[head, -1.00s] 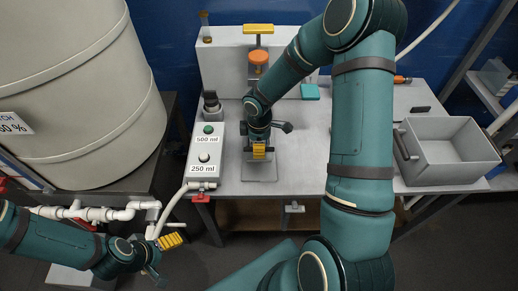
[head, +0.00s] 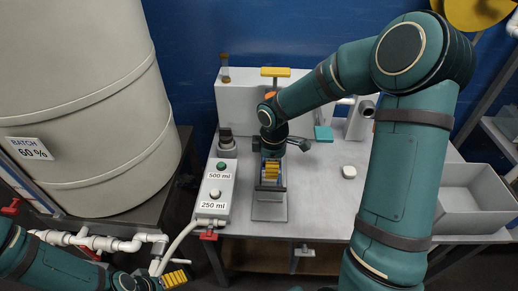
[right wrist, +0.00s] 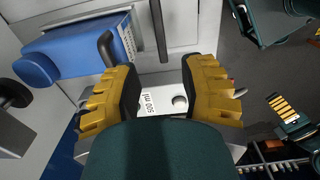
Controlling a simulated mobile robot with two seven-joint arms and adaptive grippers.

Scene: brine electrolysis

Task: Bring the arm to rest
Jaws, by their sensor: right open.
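My right gripper (head: 270,172) points down over a metal plate (head: 269,212) on the bench in the head view. In the right wrist view its yellow-padded fingers (right wrist: 160,95) are spread apart with nothing between them. Something blue shows beside these fingers in the head view; in the wrist view a blue body (right wrist: 85,48) lies left of the fingers, outside them. My right arm arches up and back from the gripper. My left gripper (head: 173,280) is low at the left, partly cut off by the frame edge; its jaw gap is not clear.
The button box (head: 216,190), labelled 500 ml and 250 ml, stands left of the plate. A big tank (head: 90,100) fills the left, with white pipes (head: 90,240) below. A grey bin (head: 475,195) is at the right. A small white object (head: 349,172) lies on open bench.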

